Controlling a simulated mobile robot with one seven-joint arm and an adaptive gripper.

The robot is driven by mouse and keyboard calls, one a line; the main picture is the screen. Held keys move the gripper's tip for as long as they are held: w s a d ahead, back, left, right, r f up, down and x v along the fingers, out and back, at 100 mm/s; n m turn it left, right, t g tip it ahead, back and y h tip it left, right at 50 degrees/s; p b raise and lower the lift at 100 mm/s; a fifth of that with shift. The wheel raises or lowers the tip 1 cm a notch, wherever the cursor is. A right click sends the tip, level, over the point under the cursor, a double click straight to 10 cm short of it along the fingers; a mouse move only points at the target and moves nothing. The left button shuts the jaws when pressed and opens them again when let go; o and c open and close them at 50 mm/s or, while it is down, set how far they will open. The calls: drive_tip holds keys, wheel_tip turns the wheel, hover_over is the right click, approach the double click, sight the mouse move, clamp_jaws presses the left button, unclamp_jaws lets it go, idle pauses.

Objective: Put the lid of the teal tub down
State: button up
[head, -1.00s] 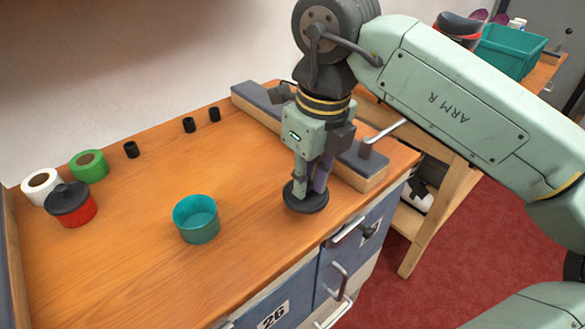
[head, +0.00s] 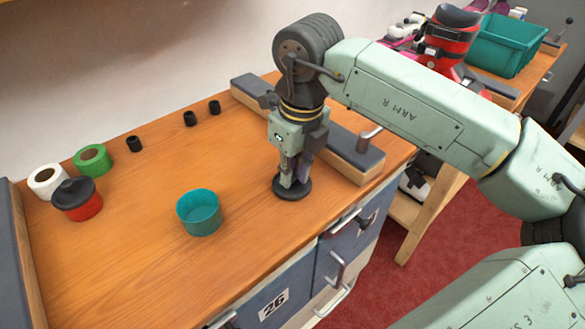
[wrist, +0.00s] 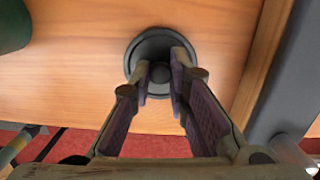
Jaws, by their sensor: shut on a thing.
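The teal tub (head: 199,214) stands open on the wooden bench, left of my gripper; a dark edge of it shows at the top left of the wrist view (wrist: 14,25). Its lid is a round black disc (head: 291,190) with a small knob. My gripper (head: 291,181) points down over the lid, with its fingers shut on the knob. In the wrist view the lid (wrist: 146,47) lies flat between and beyond the fingertips (wrist: 161,75). The lid is at or very close to the bench top; I cannot tell whether it touches.
A red tub with a black lid (head: 76,199), a white roll (head: 47,183) and a green roll (head: 93,159) stand at the left. Several small black cylinders (head: 190,118) are at the back. A grey-topped rail (head: 345,150) lies right of my gripper. Bench between tub and lid is clear.

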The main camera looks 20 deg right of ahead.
sight(298, 187)
drive_tip(key=o, duration=0.8)
drive_tip(key=shift+f, duration=0.1)
drive_tip(key=r, duration=0.4)
drive_tip(key=s+r, duration=0.1)
drive_tip(key=r, duration=0.7)
drive_tip(key=shift+s+d+r+b, duration=0.15)
drive_tip(key=shift+d+b, duration=0.15)
drive_tip(key=shift+b, duration=0.1)
